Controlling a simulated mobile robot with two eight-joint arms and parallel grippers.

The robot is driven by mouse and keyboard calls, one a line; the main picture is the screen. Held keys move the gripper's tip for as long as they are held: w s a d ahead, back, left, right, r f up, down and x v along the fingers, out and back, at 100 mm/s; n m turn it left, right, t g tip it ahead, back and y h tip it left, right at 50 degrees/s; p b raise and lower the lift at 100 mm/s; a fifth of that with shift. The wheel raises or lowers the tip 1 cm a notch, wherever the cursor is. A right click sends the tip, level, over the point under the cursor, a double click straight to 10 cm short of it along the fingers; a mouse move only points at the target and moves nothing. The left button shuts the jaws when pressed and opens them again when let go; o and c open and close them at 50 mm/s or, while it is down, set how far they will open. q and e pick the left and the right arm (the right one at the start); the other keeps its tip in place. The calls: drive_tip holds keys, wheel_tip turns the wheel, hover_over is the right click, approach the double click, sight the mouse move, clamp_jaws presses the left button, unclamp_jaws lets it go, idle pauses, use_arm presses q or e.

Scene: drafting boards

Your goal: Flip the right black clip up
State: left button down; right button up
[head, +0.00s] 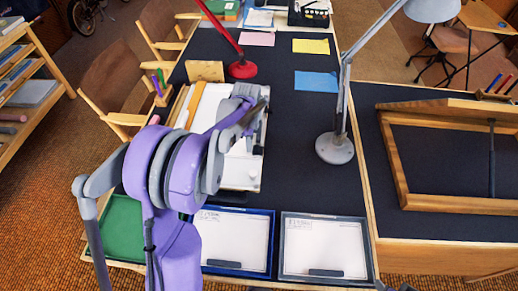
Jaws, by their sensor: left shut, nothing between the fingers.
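Two drafting boards with white sheets lie side by side at the near edge of the dark table. The right board (343,219) has a grey frame and a black clip (326,272) lying flat along its near edge. The left board (272,232) has a blue frame and a similar black clip (221,264) at its near edge. My left gripper (262,104) is shut and empty, over the white board farther back, well away from both clips. My left arm covers part of the blue-framed board. My right gripper cannot be made out.
A white drafting board (242,178) lies under my left gripper. A grey lamp (335,148) stands right of it, and a red lamp (242,69) farther back. A green tray (121,228) is at the near left. The dark tabletop (300,185) between the lamp and the boards is clear.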

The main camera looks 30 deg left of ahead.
use_arm(q)
drive_tip(key=shift+w+d, duration=0.25)
drive_tip(key=shift+d, duration=0.25)
use_arm(e)
drive_tip(key=shift+a+r, duration=0.1)
drive_tip(key=shift+a, duration=0.05)
